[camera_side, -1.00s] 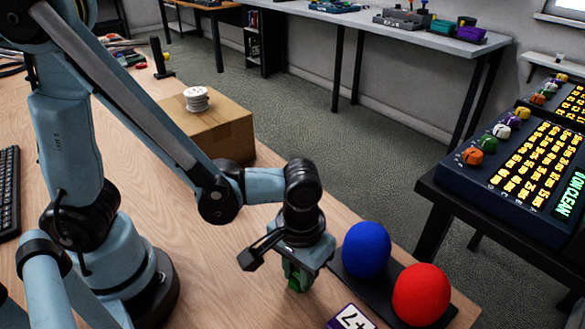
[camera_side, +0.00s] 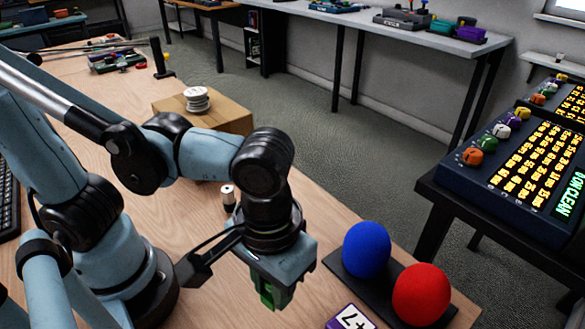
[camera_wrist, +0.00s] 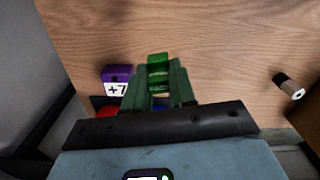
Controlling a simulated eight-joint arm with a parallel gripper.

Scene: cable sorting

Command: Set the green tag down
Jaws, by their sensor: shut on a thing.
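My gripper (camera_side: 274,284) points down over the wooden table, to the left of the blue and red balls in the side view. It is shut on the green tag (camera_side: 266,293), which shows as a small green block low between the fingers. In the wrist view the green tag (camera_wrist: 159,62) sticks out between the two green fingertips (camera_wrist: 160,80), with bare wood beyond it. The fingers hide part of the tag. I cannot tell whether its underside touches the table.
A blue ball (camera_side: 366,250) and a red ball (camera_side: 421,294) sit on a dark base (camera_side: 375,286). A purple "+7" block (camera_side: 351,317) stands in front. A small white-and-black cylinder (camera_side: 228,196) and a cardboard box (camera_side: 225,120) are behind my gripper. Bare wood lies around it.

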